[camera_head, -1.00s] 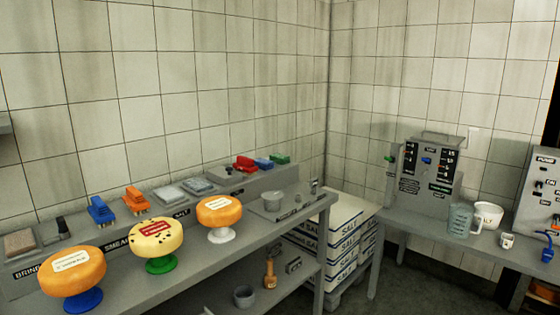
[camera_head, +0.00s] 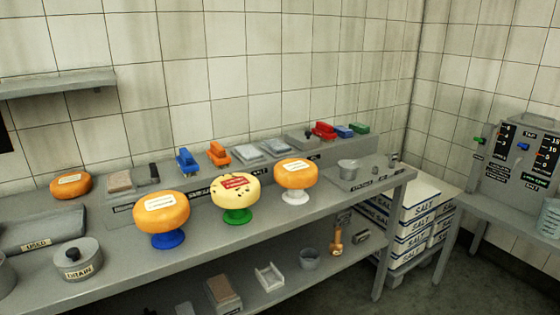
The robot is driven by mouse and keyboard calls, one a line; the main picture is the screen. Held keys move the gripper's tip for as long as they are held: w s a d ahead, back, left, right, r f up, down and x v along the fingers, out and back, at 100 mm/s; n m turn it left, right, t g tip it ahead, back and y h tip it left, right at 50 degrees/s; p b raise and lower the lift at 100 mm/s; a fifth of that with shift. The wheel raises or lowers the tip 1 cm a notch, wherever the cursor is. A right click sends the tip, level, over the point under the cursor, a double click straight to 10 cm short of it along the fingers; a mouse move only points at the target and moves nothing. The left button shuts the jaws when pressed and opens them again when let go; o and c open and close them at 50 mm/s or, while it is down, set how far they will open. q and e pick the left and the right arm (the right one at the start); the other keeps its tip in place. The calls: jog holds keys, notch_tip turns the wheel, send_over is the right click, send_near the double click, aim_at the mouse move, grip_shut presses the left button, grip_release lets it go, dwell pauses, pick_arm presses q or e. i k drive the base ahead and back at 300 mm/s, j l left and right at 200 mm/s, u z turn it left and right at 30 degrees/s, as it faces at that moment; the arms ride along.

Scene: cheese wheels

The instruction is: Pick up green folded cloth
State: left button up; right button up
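A small green item (camera_head: 359,128) lies at the far right end of the raised back ledge of the long grey bench. It is too small to tell for sure that it is a folded cloth. A blue item (camera_head: 344,131) lies just left of it, and a red item (camera_head: 323,130) is left of the blue one. Neither of my grippers shows in this view.
Three cheese wheels on blue, green and white stands line the grey bench (camera_head: 290,218): orange (camera_head: 161,212), pale yellow (camera_head: 235,190) and orange (camera_head: 296,174). A grey pot (camera_head: 78,260) stands at left. Stacked salt boxes (camera_head: 408,215) stand beyond the bench's right end.

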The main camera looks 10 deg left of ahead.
aim_at(359, 128)
jog(key=l+u, duration=0.1)
jog(key=u, duration=0.45)
jog(key=i+l+u, duration=0.15)
jog(key=l+u, duration=0.2)
jog(key=l, duration=0.15)
jog(key=l+u, duration=0.35)
jog(key=l, duration=0.15)
jog(key=l+u, duration=0.35)
jog(key=l, duration=1.8)
jog(key=k+l, duration=0.1)
jog(key=l, duration=1.35)
jog(key=k, duration=0.05)
